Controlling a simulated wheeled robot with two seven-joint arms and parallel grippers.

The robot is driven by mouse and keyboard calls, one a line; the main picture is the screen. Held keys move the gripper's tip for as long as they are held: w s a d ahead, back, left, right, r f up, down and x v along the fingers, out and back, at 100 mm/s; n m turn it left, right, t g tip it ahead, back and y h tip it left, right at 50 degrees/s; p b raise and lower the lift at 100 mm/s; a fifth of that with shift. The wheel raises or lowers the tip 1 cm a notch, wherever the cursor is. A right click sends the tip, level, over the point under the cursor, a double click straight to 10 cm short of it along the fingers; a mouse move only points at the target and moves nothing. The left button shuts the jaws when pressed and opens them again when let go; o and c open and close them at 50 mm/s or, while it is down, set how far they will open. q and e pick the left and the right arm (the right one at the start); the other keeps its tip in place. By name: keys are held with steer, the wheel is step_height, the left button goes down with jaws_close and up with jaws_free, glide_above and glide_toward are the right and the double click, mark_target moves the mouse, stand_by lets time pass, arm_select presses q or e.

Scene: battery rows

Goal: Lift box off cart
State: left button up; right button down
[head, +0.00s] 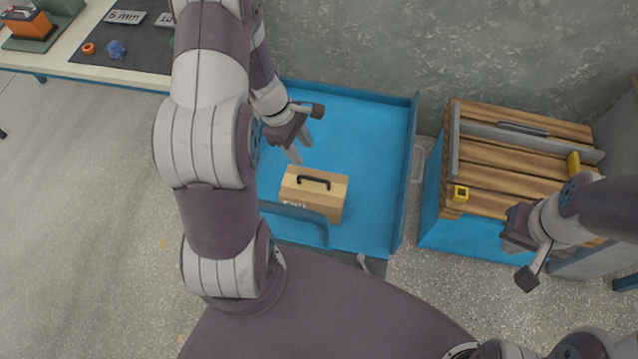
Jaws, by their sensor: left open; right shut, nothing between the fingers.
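The box (330,200) is tan with a black handle on its top and stands upright on the blue cart (365,130). Some light lettering on its front side is partly covered by the cart's blue push bar (300,211). My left gripper (301,147) is open and empty, above and just behind the box, with its fingers pointing down near the handle and apart from it. My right gripper (528,278) is shut and empty, off to the right in front of the slatted bench, away from the box. My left arm hides the cart's left part.
A blue bench with a wooden slatted top (520,165) stands right of the cart, bearing a yellow block (461,194) and grey rails. A table (75,55) with a dark mat and small parts is at upper left. A concrete wall is behind.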

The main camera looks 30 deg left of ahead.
mark_target(314, 178)
arm_select(q)
steer(key=f+n, duration=0.1)
steer(key=f, duration=0.2)
steer(key=f+n, duration=0.1)
steer(key=shift+s+a+f+n+t, duration=0.2)
steer(key=shift+a+n+t, duration=0.1)
steer(key=shift+a, duration=0.1)
steer(key=x, duration=0.6)
steer(key=d+x, duration=0.1)
steer(key=x, duration=0.2)
steer(key=shift+s+b, duration=0.1)
steer(key=shift+b, duration=0.2)
jaws_close()
steer(key=shift+r, duration=0.1)
